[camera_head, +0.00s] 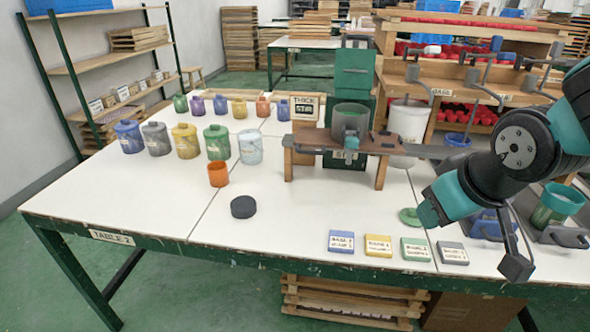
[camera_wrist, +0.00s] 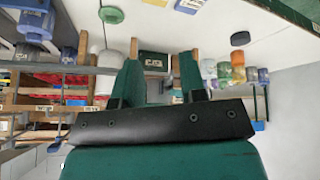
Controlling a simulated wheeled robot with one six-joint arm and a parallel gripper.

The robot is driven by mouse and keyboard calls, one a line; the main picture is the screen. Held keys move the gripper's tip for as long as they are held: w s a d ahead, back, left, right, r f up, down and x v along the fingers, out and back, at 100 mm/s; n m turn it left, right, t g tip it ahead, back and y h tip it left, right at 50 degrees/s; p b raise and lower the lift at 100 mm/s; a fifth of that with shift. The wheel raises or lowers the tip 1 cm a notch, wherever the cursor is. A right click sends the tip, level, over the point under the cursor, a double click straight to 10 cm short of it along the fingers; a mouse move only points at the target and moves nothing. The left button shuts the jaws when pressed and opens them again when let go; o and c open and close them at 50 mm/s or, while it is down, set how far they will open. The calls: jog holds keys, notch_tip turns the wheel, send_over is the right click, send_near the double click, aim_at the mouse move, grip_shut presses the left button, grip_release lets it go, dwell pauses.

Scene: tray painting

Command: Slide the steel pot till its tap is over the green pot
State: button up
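The steel pot (camera_head: 350,122) is a round grey vessel with a green inside, upright on a brown wooden bench (camera_head: 392,143). Several green vessels show: a closed green jar (camera_head: 217,143) left of the bench, a small green jar (camera_head: 181,103) farther back, and an open green pot (camera_head: 556,204) at the right. I cannot tell which is the green pot meant. My gripper (camera_head: 429,213) is low in front and right of the bench, apart from the steel pot. In the wrist view its two green fingers (camera_wrist: 158,85) stand apart, with nothing seen held.
An orange cup (camera_head: 218,173) and black disc (camera_head: 243,207) stand left of the bench. A green lid (camera_head: 409,216) lies beside my gripper. Several label blocks (camera_head: 378,246) line the front edge. A white bucket (camera_head: 408,120) is behind. The left front table is clear.

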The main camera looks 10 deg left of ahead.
jog(key=w+f+n+t+h+b, duration=0.3)
jog(key=w+f+t+b, duration=0.3)
jog(key=w+f, duration=0.45)
jog(key=n+t+y+b, duration=0.7)
jog(key=n+y, duration=0.1)
jog(key=n, duration=0.6)
send_near(310, 152)
jog(key=p+x, duration=1)
jog(key=p, duration=1.2)
jog(key=shift+w+f, duration=0.15)
jog(key=shift+w, duration=0.15)
grip_shut()
